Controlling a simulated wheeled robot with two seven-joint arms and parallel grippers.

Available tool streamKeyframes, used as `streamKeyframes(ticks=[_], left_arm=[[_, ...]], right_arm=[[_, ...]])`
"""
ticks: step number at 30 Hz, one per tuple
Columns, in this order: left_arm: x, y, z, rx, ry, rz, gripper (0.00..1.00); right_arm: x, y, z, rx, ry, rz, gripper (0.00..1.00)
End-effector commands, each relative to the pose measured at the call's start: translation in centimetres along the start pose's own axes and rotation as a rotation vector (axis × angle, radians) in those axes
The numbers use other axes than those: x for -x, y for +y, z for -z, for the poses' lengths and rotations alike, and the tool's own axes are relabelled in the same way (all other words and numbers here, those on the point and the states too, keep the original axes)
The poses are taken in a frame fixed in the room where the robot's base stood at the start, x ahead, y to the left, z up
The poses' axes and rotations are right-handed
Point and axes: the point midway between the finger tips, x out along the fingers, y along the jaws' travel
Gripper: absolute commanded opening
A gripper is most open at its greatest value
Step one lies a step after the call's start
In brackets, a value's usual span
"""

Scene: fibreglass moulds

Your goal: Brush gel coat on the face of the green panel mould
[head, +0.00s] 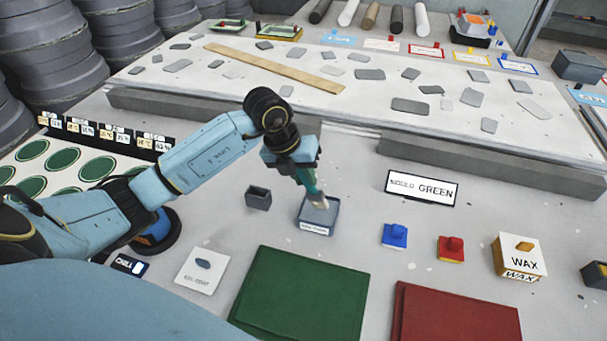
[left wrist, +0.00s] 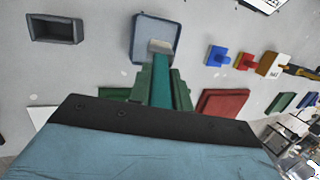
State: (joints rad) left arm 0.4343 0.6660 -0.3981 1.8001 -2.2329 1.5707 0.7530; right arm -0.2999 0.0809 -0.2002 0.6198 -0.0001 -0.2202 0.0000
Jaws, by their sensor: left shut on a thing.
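The green panel mould (head: 300,297) lies flat on the table at the front in the head view. No brushed coat shows on its visible face. My left gripper (head: 308,178) is shut on a brush with a teal handle and points down behind the mould. The brush's pale bristles (head: 319,202) are at a small grey-blue tray (head: 317,218) with a label on its front. In the left wrist view, the bristles (left wrist: 160,46) lie within the tray's outline (left wrist: 138,40); I cannot tell if they touch its bottom. My right gripper is not in view.
A red panel (head: 455,315) lies right of the green one. A "MOULD GREEN" sign (head: 422,188), blue block (head: 395,236), red block (head: 451,249) and wax box (head: 520,258) stand to the right. A small grey box (head: 258,198) and a white card (head: 203,268) are on the left.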

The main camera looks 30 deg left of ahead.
Motion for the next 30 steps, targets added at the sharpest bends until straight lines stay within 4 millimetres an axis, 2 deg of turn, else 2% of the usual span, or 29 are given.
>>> streamKeyframes(ticks=[30], left_arm=[[-0.87, 0.29, 0.16, 0.000, 0.000, 0.000, 0.00]], right_arm=[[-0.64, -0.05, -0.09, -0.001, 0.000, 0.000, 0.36]])
